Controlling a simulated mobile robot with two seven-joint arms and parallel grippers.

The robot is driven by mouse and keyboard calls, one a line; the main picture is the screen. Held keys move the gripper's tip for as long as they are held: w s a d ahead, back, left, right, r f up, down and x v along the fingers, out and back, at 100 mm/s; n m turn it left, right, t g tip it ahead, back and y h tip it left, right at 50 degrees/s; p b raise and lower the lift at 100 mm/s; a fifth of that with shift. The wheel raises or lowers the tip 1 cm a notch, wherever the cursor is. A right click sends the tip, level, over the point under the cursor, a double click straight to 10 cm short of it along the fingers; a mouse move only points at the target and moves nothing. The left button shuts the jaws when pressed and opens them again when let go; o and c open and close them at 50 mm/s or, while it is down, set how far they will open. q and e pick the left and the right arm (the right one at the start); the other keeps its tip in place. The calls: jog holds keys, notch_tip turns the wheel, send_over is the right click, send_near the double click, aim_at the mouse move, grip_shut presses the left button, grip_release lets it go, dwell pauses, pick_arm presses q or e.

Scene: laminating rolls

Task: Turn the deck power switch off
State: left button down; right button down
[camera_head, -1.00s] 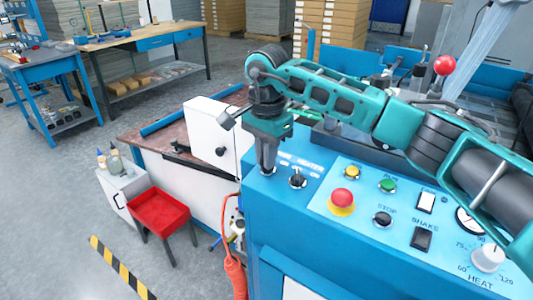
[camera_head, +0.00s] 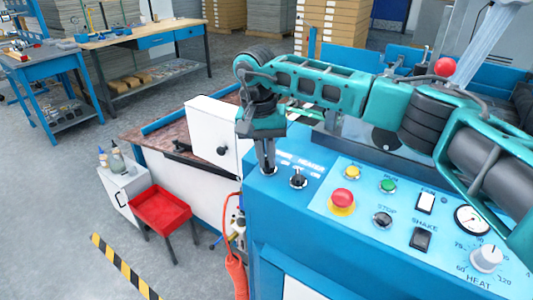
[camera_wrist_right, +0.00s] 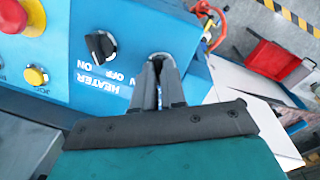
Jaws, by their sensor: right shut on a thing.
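My right gripper (camera_head: 266,168) points down at the left end of the blue control panel (camera_head: 400,240). Its fingers are shut on a small switch there, taken to be the deck power switch, which they mostly hide; its setting cannot be told. In the right wrist view the two fingers (camera_wrist_right: 160,82) are close together over the panel, beside the black heater knob (camera_wrist_right: 100,45). This heater knob (camera_head: 298,179) stands just right of the fingers in the head view, apart from them. My left gripper is not in view.
A red stop button (camera_head: 343,199), a green button (camera_head: 387,185), a black stop button (camera_head: 382,219), rocker switches and the white heat knob (camera_head: 487,258) lie further right on the panel. A white box (camera_head: 212,135) stands close left of the gripper. A red tray (camera_head: 161,208) is lower left.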

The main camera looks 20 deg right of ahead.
jog(key=shift+s+f, duration=0.15)
jog(key=shift+f, duration=0.15)
jog(key=c, duration=1.2)
grip_release()
jog(key=shift+d, duration=0.1)
jog(key=shift+r, duration=0.1)
jog(key=shift+w+r, duration=0.2)
jog(key=shift+r, duration=0.4)
notch_tip(320, 180, up, 12)
jog(key=a, duration=0.1)
jog(key=shift+w+a+f, duration=0.2)
jog(key=shift+w+f, duration=0.05)
